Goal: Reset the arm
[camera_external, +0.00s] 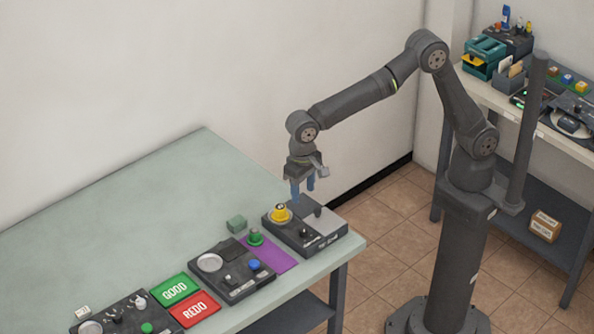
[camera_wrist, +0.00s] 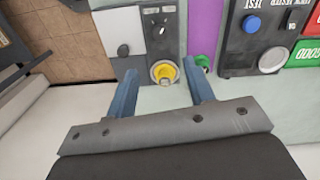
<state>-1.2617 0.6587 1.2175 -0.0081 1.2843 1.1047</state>
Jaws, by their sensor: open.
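My gripper (camera_external: 303,188) hangs from my arm over the back part of a dark control box (camera_external: 305,232) near the table's right corner. Its two blue fingers are apart with nothing between them; they also show in the wrist view (camera_wrist: 160,85). A yellow knob-like piece (camera_external: 280,213) stands at the left end of that box. In the wrist view the yellow piece (camera_wrist: 164,72) lies just beyond the gap between the fingertips, and I cannot tell its distance below them.
The pale green table (camera_external: 130,205) is bare at the back left. A cluttered shelf (camera_external: 500,100) stands right.

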